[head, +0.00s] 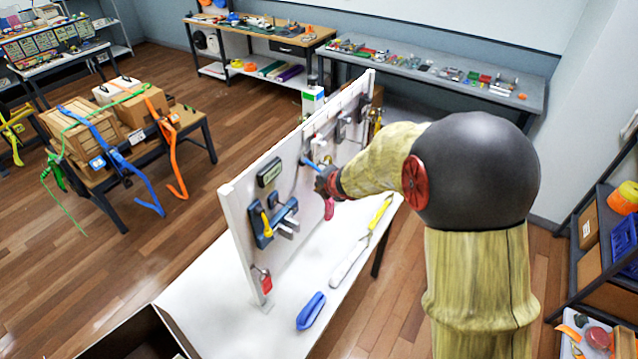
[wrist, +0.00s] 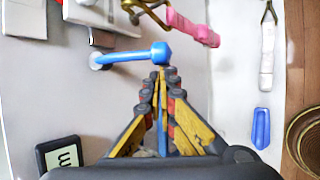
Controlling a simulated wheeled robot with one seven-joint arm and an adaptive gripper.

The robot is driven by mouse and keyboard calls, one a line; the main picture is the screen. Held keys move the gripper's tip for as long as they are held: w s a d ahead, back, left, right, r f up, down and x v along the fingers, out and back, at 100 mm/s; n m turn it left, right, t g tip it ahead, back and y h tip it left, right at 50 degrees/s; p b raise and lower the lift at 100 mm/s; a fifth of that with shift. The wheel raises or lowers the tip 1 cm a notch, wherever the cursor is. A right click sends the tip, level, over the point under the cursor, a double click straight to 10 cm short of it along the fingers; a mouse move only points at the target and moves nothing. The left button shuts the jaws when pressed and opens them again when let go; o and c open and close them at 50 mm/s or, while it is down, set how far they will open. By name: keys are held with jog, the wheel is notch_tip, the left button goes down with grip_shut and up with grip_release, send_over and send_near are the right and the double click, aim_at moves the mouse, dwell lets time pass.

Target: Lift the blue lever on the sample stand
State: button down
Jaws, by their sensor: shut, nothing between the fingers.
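The blue lever (head: 311,163) sticks out from the white upright panel (head: 236,215) of the stand. In the wrist view the lever (wrist: 130,57) runs from a round mount on the left to a thick knob end at the right. My gripper (wrist: 161,74) is shut and empty, with its fingertips right at the knob end. I cannot tell whether they touch it. In the head view my gripper (head: 322,182) is just beside the lever and hides part of the panel.
A pink strap handle (wrist: 192,27) hangs from a brass-coloured buckle near the lever. Blue latch hardware (head: 278,222) and a red tag (head: 262,280) are on the panel. A blue handle (head: 311,310) and a yellow-and-white strap tool (head: 362,243) lie on the white table.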

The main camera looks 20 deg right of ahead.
jog(key=shift+w+r+p, duration=0.15)
jog(key=shift+r+p, duration=1.65)
jog(key=shift+r, duration=0.7)
